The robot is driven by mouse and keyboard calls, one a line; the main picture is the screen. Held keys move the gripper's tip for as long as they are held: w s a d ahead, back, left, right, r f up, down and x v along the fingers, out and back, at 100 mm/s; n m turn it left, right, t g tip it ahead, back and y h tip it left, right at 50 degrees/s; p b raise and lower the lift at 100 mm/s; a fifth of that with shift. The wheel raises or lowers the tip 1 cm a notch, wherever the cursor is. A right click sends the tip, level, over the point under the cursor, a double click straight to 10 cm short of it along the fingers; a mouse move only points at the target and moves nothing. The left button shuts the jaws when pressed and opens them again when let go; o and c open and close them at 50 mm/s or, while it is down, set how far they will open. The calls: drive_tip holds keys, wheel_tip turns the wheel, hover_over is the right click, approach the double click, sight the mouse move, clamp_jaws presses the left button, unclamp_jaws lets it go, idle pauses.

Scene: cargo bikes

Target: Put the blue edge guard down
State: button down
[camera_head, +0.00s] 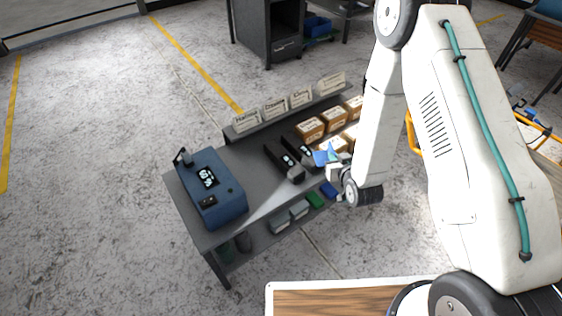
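The blue edge guard (322,158) is a small bright blue piece at the tip of my gripper (332,164). My gripper appears shut on it, though the fingers are small and partly hidden by the guard and the wrist. The guard shows over the right part of the grey table (258,165), next to the black devices and the cardboard boxes. I cannot tell how high above the tabletop it is.
A blue machine (216,188) stands on the table's left. Two long black devices (281,157) lie mid-table. Several cardboard boxes (310,129) stand on the right, below labelled signs (274,107). A lower shelf holds grey, green (315,200) and blue items. Bare tabletop shows between machine and devices.

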drive_tip(key=w+a+f+n+g+y, duration=0.1)
drive_tip(key=a+f+n+y, duration=0.15)
drive_tip(key=a, duration=0.65)
drive_tip(key=w+a+f+n+g+y, duration=0.1)
drive_tip(key=a+f+n+y, duration=0.15)
drive_tip(key=a, duration=0.55)
hover_over(280, 186)
wheel_tip(280, 186, down, 5)
drive_tip(key=shift+s+f, duration=0.1)
drive_tip(key=shift+f, duration=2.5)
drive_tip(key=shift+f, duration=0.1)
drive_tip(key=c, duration=1.6)
unclamp_jaws()
drive_tip(key=v, duration=1.2)
drive_tip(key=shift+d, duration=0.1)
